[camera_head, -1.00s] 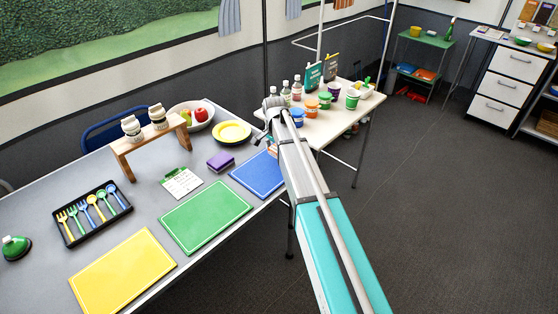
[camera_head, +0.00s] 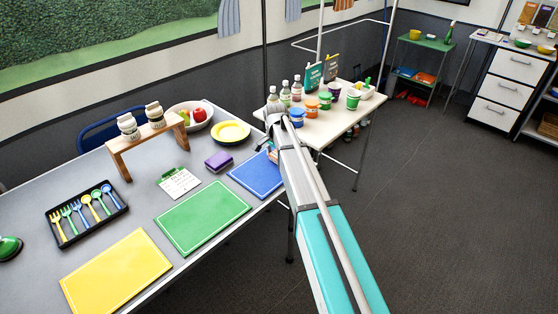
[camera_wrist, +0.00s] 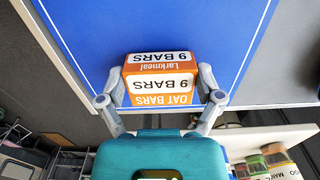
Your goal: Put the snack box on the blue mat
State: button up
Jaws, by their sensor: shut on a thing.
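The snack box (camera_wrist: 160,78), orange and white with "Larkmeal", "9 BARS" and "OAT BARS" on it, sits between the two fingers of my gripper (camera_wrist: 160,98) in the wrist view. The fingers are shut on its sides. The blue mat (camera_wrist: 205,30) fills the picture behind the box, and the box lies over its near part. I cannot tell whether the box touches the mat. In the head view the blue mat (camera_head: 252,176) lies flat at the table's right end, its far right corner covered by my arm. There, a small part of the box (camera_head: 272,155) shows beside the arm.
A green mat (camera_head: 203,217) and a yellow mat (camera_head: 116,270) lie left of the blue one. A purple sponge (camera_head: 218,161), a notepad (camera_head: 179,182) and a yellow plate (camera_head: 231,132) are near. A side table (camera_head: 330,125) with bottles and tubs stands beyond the arm.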

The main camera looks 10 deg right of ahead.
aim_at(276, 156)
jog(key=shift+f, duration=0.15)
jog(key=shift+f, duration=0.1)
jog(key=o, duration=0.9)
notch_tip(276, 156, up, 12)
jog(key=p, duration=1.2)
jog(key=shift+r, duration=0.2)
dwell(0.5)
jog(key=shift+s, duration=0.1)
